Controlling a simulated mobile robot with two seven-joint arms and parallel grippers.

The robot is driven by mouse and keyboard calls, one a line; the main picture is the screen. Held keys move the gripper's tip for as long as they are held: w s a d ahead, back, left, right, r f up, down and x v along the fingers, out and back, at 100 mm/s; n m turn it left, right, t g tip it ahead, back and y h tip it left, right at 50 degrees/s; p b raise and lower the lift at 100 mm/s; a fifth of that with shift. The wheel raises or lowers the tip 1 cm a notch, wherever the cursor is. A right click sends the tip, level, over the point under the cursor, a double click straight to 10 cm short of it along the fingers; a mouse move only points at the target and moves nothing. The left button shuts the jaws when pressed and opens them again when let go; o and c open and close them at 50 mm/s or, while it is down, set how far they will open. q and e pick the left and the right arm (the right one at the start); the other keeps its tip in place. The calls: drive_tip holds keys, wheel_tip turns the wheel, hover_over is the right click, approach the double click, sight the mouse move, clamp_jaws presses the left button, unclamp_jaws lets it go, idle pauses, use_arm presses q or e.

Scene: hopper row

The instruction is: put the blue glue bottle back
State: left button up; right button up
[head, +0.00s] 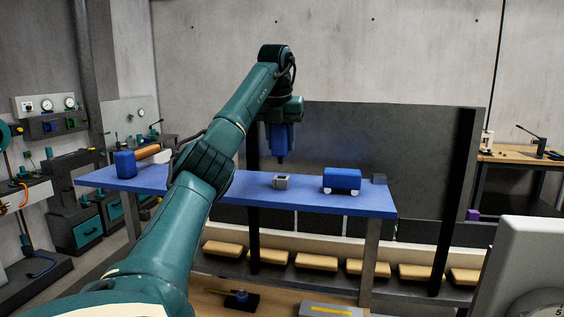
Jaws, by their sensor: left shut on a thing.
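My left gripper (282,118) is above the blue shelf and points down. It is shut on the blue glue bottle (280,138), which hangs with its dark narrow tip downward. The fingers are hard to make out against the bottle. The tip is a little above a small grey block with an opening (281,182) on the blue shelf (235,187), apart from it in the picture. My right gripper is not in view.
Several yellow blocks (316,262) lie below. A pale device (525,255) fills the right foreground.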

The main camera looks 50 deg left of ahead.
sight(282, 158)
use_arm(q)
drive_tip(key=shift+s+d+x, duration=0.15)
drive_tip(key=shift+x, duration=0.65)
drive_tip(key=shift+s+d+x, duration=0.1)
drive_tip(key=shift+d+x, duration=0.05)
drive_tip(key=shift+x, duration=0.65)
drive_tip(key=shift+s+d+x, duration=0.1)
drive_tip(key=shift+s+x, duration=0.05)
drive_tip(key=shift+x, duration=0.7)
drive_tip(key=shift+f, duration=0.25)
drive_tip(key=shift+f, duration=0.15)
drive_tip(key=o, duration=1)
drive_tip(key=shift+o, duration=0.2)
drive_tip(key=v, duration=1.2)
drive_tip(key=shift+r, duration=0.35)
drive_tip(key=shift+d, duration=0.1)
